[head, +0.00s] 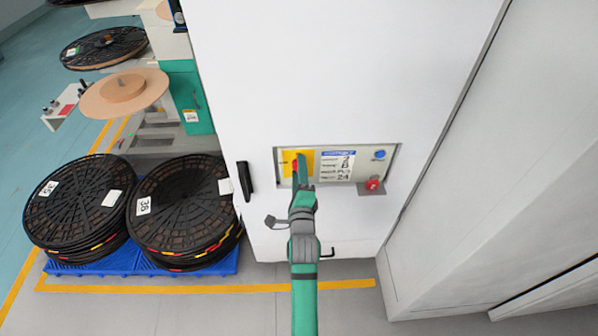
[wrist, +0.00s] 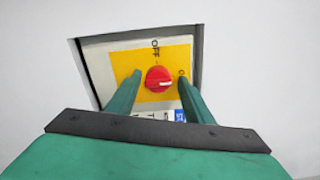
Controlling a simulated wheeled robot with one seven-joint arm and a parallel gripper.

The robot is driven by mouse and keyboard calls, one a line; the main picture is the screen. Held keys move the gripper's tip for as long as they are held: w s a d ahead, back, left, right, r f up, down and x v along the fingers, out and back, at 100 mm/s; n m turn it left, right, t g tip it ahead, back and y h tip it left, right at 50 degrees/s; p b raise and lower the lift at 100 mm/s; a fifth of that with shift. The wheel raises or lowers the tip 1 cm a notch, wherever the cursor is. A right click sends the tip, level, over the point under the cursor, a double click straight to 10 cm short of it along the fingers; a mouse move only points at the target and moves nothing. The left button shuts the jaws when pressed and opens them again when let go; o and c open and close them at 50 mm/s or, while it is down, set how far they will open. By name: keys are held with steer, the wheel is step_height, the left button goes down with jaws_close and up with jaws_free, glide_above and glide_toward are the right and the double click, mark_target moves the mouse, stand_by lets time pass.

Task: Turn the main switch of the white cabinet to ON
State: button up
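The white cabinet (head: 330,70) stands ahead with a recessed control panel (head: 390,160). The main switch is a red round knob (wrist: 158,79) on a yellow plate (wrist: 180,55). In the wrist view, OFF is printed above the knob. A partly hidden label starting with O is at its right. The knob's white mark lies on its right half, pointing roughly toward that label. My gripper (wrist: 157,83) is open, its two green fingers on either side of the knob with visible gaps. In the head view my gripper (head: 301,172) covers part of the plate.
A black handle (head: 245,181) projects at the left. Stacked black reels (head: 184,205) stand on a blue pallet (head: 125,262). Another pale cabinet (head: 500,150) is at right.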

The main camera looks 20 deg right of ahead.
steer(key=shift+f, duration=0.3)
steer(key=shift+n, duration=0.3)
